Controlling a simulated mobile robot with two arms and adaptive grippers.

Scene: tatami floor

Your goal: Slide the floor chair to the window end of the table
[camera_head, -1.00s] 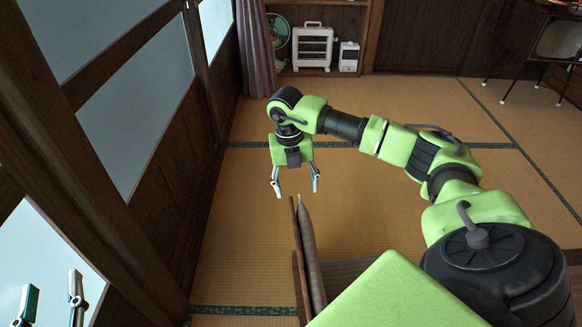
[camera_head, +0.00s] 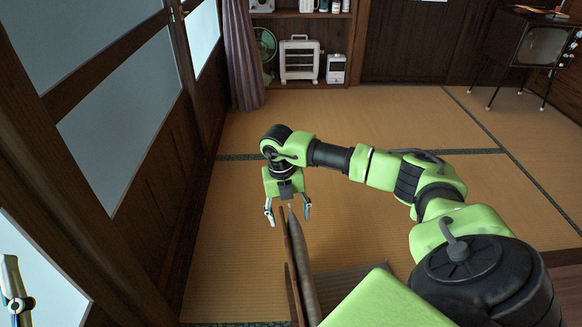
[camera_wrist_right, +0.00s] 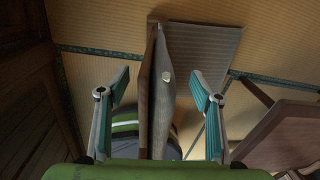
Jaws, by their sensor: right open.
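The floor chair shows a thin upright backrest (camera_head: 301,265), seen nearly edge-on, and a brown seat slab (camera_head: 350,276) low on its right. My right gripper (camera_head: 288,212) is open and points down at the backrest's top edge. In the right wrist view the backrest (camera_wrist_right: 161,95) stands between the two spread fingers, with a gap on each side. The flat seat (camera_wrist_right: 208,48) lies beyond it. A brown table (camera_wrist_right: 285,138) is at the right in that view. My left gripper (camera_head: 14,292) is at the lower left, partly cut off. My arm hides part of the chair.
A wall with window panes (camera_head: 130,125) runs along the left, with a curtain (camera_head: 241,55) at its far end. A heater (camera_head: 299,60) and a fan (camera_head: 265,45) stand at the back. A legged television (camera_head: 543,45) is back right. The middle tatami (camera_head: 370,115) is clear.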

